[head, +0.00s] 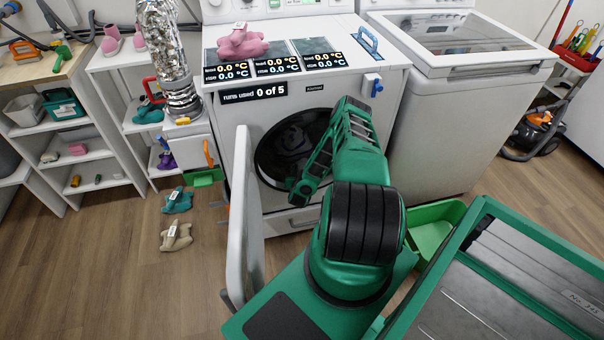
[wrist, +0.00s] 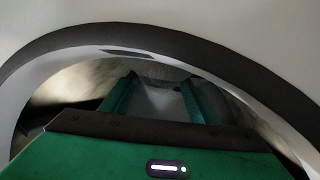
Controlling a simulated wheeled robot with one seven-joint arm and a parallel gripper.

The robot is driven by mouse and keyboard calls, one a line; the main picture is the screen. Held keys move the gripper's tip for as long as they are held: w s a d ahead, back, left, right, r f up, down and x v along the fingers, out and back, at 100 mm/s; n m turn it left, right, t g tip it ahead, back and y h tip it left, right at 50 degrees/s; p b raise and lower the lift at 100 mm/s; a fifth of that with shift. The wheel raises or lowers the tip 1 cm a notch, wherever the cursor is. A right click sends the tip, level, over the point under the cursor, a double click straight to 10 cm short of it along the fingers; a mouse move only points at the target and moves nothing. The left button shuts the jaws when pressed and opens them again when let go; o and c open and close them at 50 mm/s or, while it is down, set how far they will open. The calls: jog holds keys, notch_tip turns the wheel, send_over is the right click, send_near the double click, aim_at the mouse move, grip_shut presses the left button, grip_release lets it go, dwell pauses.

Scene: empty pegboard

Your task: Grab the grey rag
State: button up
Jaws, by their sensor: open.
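In the head view, a dark grey crumpled shape (head: 291,137) shows in the shadowed drum opening of the white washing machine (head: 225,130). It may be the grey rag, but it is too dark to be sure. My arm reaches to this round opening. In the wrist view, my gripper (wrist: 157,100) is open, its two green fingers apart and pointing inside the dark rim (wrist: 215,66). A pale grey surface (wrist: 163,103) shows between and beyond the fingers. I cannot tell whether it is cloth or drum wall. Nothing is visibly clamped.
A white panel (head: 244,210), apparently the open door, stands left of my arm. A pink rag (head: 242,42) lies on the machine. Teal (head: 177,201) and beige (head: 176,236) rags lie on the floor at left. A green bin (head: 432,235) stands at right. The left floor is mostly clear.

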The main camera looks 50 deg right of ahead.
aim_at(303, 165)
jog(key=shift+x, duration=2.7)
jog(key=shift+r, duration=0.1)
jog(key=c, duration=1.2)
